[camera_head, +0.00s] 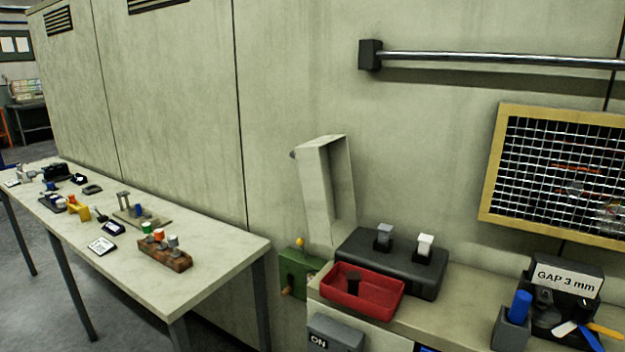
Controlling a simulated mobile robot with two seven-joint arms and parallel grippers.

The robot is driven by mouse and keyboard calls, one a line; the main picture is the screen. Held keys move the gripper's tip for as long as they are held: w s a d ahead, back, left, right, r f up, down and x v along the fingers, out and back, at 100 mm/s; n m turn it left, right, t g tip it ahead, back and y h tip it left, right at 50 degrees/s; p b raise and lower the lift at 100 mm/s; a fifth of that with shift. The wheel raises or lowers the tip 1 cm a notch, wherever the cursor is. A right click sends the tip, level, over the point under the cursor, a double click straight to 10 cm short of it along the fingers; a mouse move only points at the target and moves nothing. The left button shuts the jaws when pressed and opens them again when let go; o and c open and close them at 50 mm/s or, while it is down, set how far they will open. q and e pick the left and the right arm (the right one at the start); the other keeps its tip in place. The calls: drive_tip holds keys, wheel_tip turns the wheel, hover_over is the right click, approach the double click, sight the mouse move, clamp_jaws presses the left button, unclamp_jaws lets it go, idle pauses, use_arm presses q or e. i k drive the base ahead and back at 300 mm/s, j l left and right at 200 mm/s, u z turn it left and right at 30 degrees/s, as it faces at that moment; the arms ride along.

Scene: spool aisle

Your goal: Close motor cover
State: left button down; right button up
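A pale beige cover (318,195) stands open, tilted nearly upright in front of the wall, left of the black block. It looks like the motor cover, a shallow hollow box with its open side turned to the right. A green housing (297,270) with a small yellow knob on top sits below it, partly hidden by the red tray and the counter; it may be the motor. The joint between cover and housing is not clear. Neither of my grippers is in view.
A red tray (388,298) holding a dark cylinder and a black block (405,254) with grey and white knobs stand right of the cover. A grey ON box (334,334) is in front. A long table (225,262) with small parts stands left. A metal rail (490,59) crosses the upper wall.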

sight(323, 163)
drive_tip(key=j+z, duration=0.15)
drive_tip(key=z, duration=0.3)
drive_tip(key=i+j+z, duration=0.1)
drive_tip(key=z, duration=0.3)
drive_tip(key=j+z, duration=0.3)
drive_tip(key=j, duration=0.25)
drive_tip(key=k+j+z, duration=0.1)
drive_tip(key=j+z, duration=0.15)
drive_tip(key=j, duration=0.8)
drive_tip(key=k+j, duration=0.15)
drive_tip(key=j, duration=0.3)
drive_tip(key=j+z, duration=0.1)
drive_tip(key=j, duration=0.4)
drive_tip(key=k+j, duration=0.15)
drive_tip(key=j, duration=0.3)
drive_tip(key=i+l+z, duration=0.1)
drive_tip(key=i+z, duration=0.8)
drive_tip(key=k, duration=0.1)
